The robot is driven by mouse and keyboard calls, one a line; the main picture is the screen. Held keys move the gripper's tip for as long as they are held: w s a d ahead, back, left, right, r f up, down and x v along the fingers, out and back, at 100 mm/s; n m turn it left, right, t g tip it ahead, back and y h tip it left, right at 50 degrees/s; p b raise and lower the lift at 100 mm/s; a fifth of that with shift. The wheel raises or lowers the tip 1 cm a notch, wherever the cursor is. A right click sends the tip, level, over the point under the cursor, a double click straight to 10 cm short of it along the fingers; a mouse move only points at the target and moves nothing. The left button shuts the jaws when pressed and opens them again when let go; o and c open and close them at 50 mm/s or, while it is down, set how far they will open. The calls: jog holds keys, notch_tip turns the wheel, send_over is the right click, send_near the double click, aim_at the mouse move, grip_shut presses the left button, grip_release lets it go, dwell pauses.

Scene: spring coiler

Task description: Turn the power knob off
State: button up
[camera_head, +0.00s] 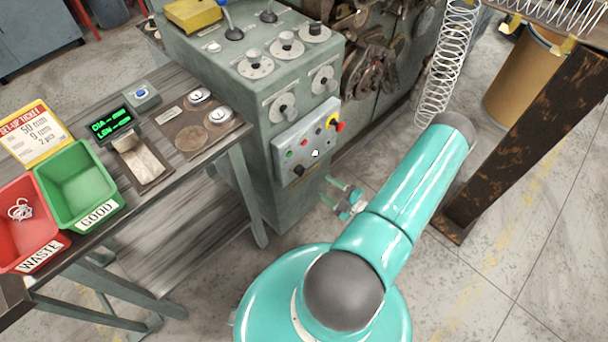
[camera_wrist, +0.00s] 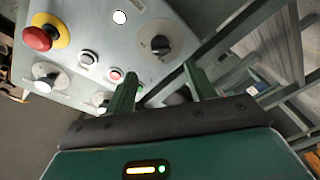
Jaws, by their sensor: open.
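The control panel (camera_head: 290,148) is a light grey plate on the front of the green-grey machine. A black rotary knob (camera_head: 299,170) sits at its lower left corner; I take it to be the power knob. In the wrist view this knob (camera_wrist: 161,46) has a pale mark on its grip and lies just beyond the fingertips, between their lines. My gripper (camera_head: 327,191) is open and empty, low and to the right of the knob in the head view. In the wrist view its two green fingers (camera_wrist: 160,70) stand apart, not touching the knob. The knob's label is not readable.
The panel also carries a red-and-yellow emergency stop (camera_wrist: 41,35), a white lamp (camera_wrist: 119,17), small buttons (camera_wrist: 115,75) and another selector (camera_wrist: 47,77). A workbench (camera_head: 185,175) with red and green bins stands left. A spring (camera_head: 446,65) hangs near my arm.

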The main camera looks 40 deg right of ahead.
aim_at(303, 173)
jog(key=w+a, duration=0.1)
jog(key=w, duration=0.8)
jog(key=shift+w+a, duration=0.25)
jog(key=shift+w, duration=0.15)
jog(key=c, duration=0.9)
jog(key=shift+c, duration=0.2)
jog(key=shift+r+n, duration=0.1)
jog(key=shift+n, duration=0.4)
jog(key=n, duration=0.5)
jog(key=n+h, duration=0.1)
jog(key=n, duration=0.4)
jog(key=n+g+h, duration=0.1)
jog(key=n, duration=0.4)
jog(key=shift+a+r+n, duration=0.15)
jog(key=shift+a+n, duration=0.1)
jog(key=shift+n, duration=0.05)
jog(key=shift+a, duration=0.1)
